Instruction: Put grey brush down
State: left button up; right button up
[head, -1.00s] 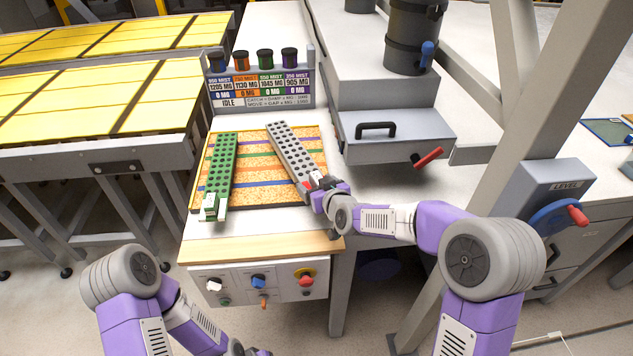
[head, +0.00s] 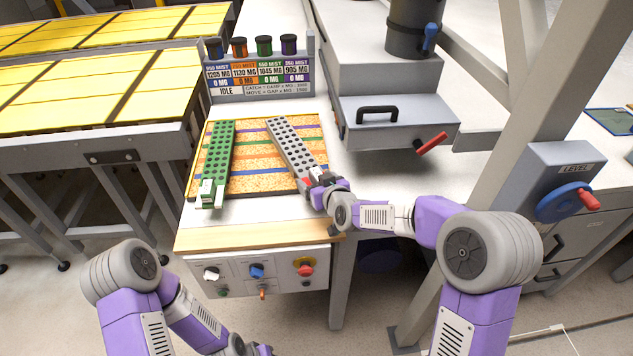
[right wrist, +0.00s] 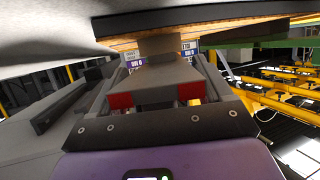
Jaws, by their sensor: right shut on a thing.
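The grey brush (head: 287,144) is a long grey bar with rows of dark holes. It lies over the right part of the striped cork board (head: 252,160), slanting toward my right gripper. My right gripper (head: 312,182) is shut on its near end. In the right wrist view the red-padded fingers (right wrist: 160,98) hold a grey block-like handle (right wrist: 170,75). I cannot tell whether the brush touches the board. A green bar (head: 219,148) of the same kind lies on the board's left part. My left gripper is out of view; only its arm shows at the lower left.
A sign panel with several coloured knobs (head: 258,75) stands behind the board. A grey drawer box (head: 395,128) with a red lever (head: 432,144) is to the right. A control panel (head: 258,272) is on the table front. A slanted grey post (head: 490,170) stands right of my arm.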

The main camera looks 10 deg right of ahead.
jog(key=o, duration=1.3)
jog(key=shift+f, duration=0.15)
jog(key=shift+s, duration=0.1)
jog(key=v, duration=0.7)
jog(key=shift+s, duration=0.2)
